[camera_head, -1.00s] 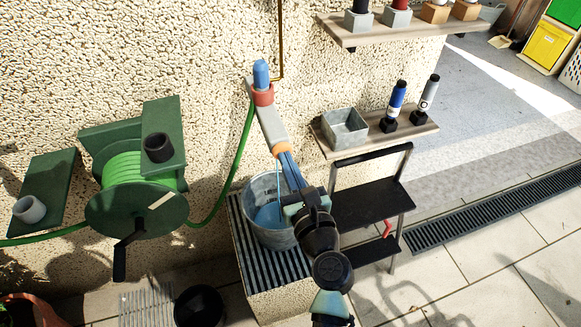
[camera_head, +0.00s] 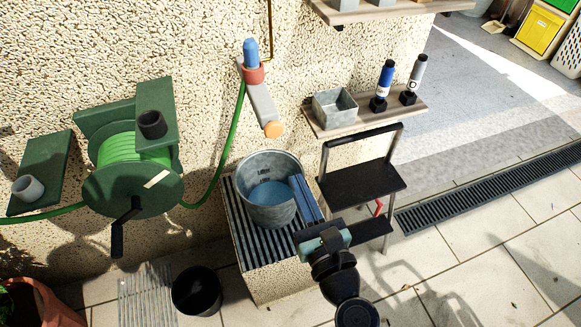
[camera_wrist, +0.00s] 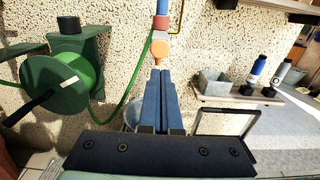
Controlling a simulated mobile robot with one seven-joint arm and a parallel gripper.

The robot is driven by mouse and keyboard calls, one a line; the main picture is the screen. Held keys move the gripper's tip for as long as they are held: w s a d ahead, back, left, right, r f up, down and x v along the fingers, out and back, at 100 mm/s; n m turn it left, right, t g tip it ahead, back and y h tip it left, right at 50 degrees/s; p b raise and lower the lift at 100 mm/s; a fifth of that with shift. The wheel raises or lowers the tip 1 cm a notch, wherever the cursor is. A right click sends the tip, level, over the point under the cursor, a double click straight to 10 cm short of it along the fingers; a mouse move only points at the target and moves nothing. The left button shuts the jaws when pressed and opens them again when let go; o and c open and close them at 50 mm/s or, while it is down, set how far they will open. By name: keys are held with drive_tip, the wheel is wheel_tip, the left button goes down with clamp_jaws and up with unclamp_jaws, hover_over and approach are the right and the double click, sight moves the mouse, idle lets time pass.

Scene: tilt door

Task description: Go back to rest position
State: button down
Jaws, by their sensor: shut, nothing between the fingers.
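My gripper (camera_head: 306,199) is shut and empty. Its blue fingers sit at the right rim of the metal bucket, in front of it in the head view, and apart from the tap. In the wrist view the closed fingers (camera_wrist: 160,78) point toward the wall tap, whose orange end (camera_wrist: 158,62) shows just beyond them. In the head view the tap has a grey lever with an orange end (camera_head: 273,130). The bucket (camera_head: 266,205) stands on a slatted ledge and holds blue water. Its right side is partly hidden by my gripper.
A green hose reel (camera_head: 133,190) hangs on the wall at left. A black step stool (camera_head: 362,182) stands right of the bucket. A shelf (camera_head: 340,121) holds a metal box and two bottles. A black pot (camera_head: 197,290) is on the floor. Paved floor at lower right is open.

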drive_tip(key=shift+s+d, duration=0.15)
drive_tip(key=shift+s, duration=0.35)
drive_tip(key=w+a+r+n+t+p, duration=0.1)
drive_tip(key=w+a+r+n+t, duration=0.1)
drive_tip(key=r+n, duration=1.05)
drive_tip(key=w+a+r+n+t+p, duration=0.25)
drive_tip(key=r+n, duration=0.55)
drive_tip(key=r, duration=0.9)
drive_tip(key=s+d+r+n+t+h, duration=0.1)
drive_tip(key=s+r+n, duration=0.4)
drive_tip(key=r, duration=0.7)
drive_tip(key=s+r+n+t+h, duration=0.4)
drive_tip(key=s+r+n, duration=0.2)
drive_tip(key=r, duration=0.6)
drive_tip(key=shift+s+d+r+n+t+h+p, duration=0.25)
drive_tip(key=shift+d+n+t+h+p, duration=0.1)
drive_tip(key=shift+d+n+p, duration=0.1)
